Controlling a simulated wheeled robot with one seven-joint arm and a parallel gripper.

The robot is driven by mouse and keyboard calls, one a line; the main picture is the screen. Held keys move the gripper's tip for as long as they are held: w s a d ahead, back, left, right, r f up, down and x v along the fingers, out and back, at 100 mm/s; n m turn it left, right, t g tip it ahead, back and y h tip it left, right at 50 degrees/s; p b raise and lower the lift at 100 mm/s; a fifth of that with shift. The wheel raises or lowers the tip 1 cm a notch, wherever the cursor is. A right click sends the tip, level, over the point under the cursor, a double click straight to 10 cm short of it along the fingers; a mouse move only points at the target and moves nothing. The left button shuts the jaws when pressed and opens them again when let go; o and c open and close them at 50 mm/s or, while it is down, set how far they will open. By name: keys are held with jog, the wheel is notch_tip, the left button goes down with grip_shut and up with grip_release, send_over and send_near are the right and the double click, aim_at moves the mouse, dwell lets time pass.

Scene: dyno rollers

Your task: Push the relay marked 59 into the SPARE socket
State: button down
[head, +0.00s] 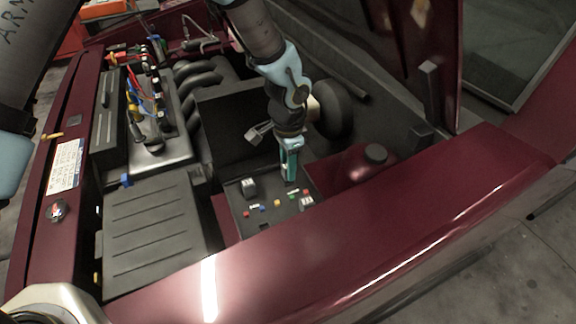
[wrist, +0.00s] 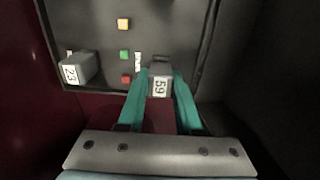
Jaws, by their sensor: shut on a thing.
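My gripper (wrist: 160,88) has teal fingers and is shut on a grey relay marked 59 (wrist: 160,80) in the wrist view. The relay is between the fingertips at the near edge of the dark fuse box panel (wrist: 92,30). In the head view my gripper (head: 289,176) points down over the fuse box (head: 268,193), and the held relay cannot be made out there. A white label (wrist: 138,62) is beside the relay, too small to read. The SPARE socket cannot be identified, and the relay's underside is hidden, so I cannot tell whether it touches the panel.
A relay marked 23 (wrist: 76,68) stands on the panel to the left. Yellow (wrist: 124,23), green (wrist: 124,55) and red (wrist: 126,79) fuses line up nearby. In the head view, two relays (head: 249,187) (head: 306,202) stand on the box, beside the red fender (head: 400,205).

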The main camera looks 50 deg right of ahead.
jog(key=shift+f+b, duration=0.5)
jog(key=shift+f, duration=0.1)
dwell(0.5)
jog(key=c, duration=0.5)
grip_release()
jog(key=shift+r, duration=0.15)
notch_tip(320, 180, up, 9)
jog(key=shift+r+b, duration=0.15)
jog(key=shift+b, duration=0.95)
jog(key=shift+r, duration=0.65)
